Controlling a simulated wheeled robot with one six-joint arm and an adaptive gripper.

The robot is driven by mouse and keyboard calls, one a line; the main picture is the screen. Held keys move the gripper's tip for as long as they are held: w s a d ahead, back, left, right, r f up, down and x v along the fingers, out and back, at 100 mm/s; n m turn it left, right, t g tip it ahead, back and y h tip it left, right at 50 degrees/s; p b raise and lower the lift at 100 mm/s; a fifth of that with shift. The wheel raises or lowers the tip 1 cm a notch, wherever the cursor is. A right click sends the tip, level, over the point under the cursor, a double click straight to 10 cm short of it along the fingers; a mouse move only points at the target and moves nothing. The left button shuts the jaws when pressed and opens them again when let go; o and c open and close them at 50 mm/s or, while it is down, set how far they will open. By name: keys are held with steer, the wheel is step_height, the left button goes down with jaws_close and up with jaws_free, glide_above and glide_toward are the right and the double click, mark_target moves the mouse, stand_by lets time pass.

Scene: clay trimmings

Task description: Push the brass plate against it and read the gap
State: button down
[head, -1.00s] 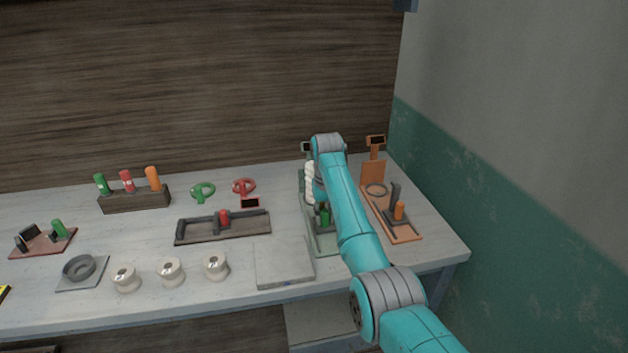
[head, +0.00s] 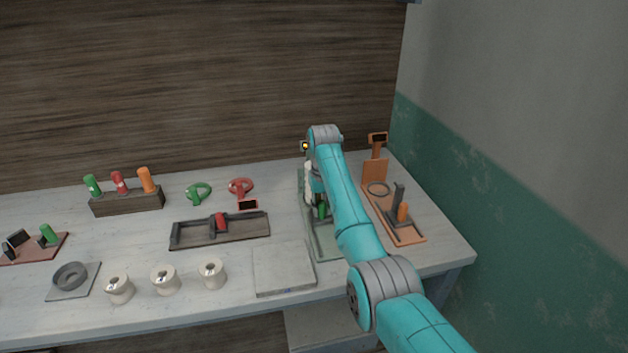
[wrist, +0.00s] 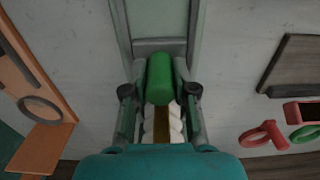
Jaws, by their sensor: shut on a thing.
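My gripper (wrist: 160,91) is shut on the upright green handle (wrist: 160,75) of the green gauge in the wrist view. The handle also shows beside my arm in the head view (head: 322,210). The green gauge's bed (head: 323,240) runs front to back on the bench. A brassy brown strip (wrist: 162,124), possibly the brass plate, shows just beyond the handle, between lumpy white pieces (wrist: 149,125). The white lumps also show left of my arm in the head view (head: 308,178). Contact between plate and lumps is hidden. A small readout (head: 305,146) at the gauge's far end shows a yellow light.
An orange gauge (head: 405,235) stands close on the right. A dark gauge with a red handle (head: 220,222) lies left, with a grey slab (head: 283,270) in front. White spools (head: 165,279), green and red ring tools (head: 241,187) and a wooden rack (head: 128,201) stand farther left.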

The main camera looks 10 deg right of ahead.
steer(key=shift+w+f, duration=0.25)
steer(key=shift+f, duration=0.1)
stand_by(2.3)
jaws_free()
steer(key=shift+w+r, duration=0.2)
steer(key=shift+r, duration=3.6)
